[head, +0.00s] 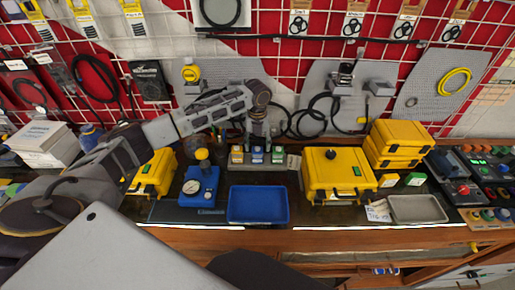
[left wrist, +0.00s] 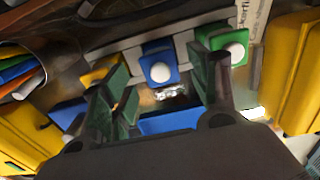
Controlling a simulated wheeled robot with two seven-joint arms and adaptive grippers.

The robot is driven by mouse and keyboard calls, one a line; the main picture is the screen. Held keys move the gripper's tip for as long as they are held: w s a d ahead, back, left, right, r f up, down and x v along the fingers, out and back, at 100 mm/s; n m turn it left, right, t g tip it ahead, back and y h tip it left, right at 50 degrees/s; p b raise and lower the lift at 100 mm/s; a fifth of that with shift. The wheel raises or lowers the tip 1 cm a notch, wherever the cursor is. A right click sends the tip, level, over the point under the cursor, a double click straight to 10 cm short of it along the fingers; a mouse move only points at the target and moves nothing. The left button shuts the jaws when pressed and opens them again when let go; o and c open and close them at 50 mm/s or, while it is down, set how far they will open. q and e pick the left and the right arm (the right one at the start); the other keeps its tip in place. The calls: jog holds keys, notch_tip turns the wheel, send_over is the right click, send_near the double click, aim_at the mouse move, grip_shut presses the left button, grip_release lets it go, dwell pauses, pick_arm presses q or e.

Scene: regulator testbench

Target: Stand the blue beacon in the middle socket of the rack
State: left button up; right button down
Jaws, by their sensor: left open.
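The rack (head: 257,166) stands at the back of the bench, below the red wall grid. The blue beacon (head: 257,151) is in its middle place, between a yellow beacon (head: 237,154) and a green beacon (head: 278,154). In the left wrist view the blue beacon (left wrist: 158,68) shows a white dome and looks upright. The green beacon (left wrist: 225,44) is to its right, the yellow one (left wrist: 101,71) to its left. My left gripper (head: 258,139) is above the rack, open and empty, its fingers on either side of the blue beacon. The beacon's base is partly hidden. My right gripper is out of view.
An empty blue tray (head: 258,205) lies in front of the rack. A blue gauge unit (head: 199,187) stands left of it. Yellow cases (head: 338,178) stand to the right, and another (head: 155,173) to the left. Black cables (head: 318,118) hang behind the rack.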

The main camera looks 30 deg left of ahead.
pick_arm(q)
notch_tip(320, 180, up, 9)
jog(key=b, duration=0.1)
dwell(0.4)
jog(key=shift+s+f, duration=0.1)
dwell(0.7)
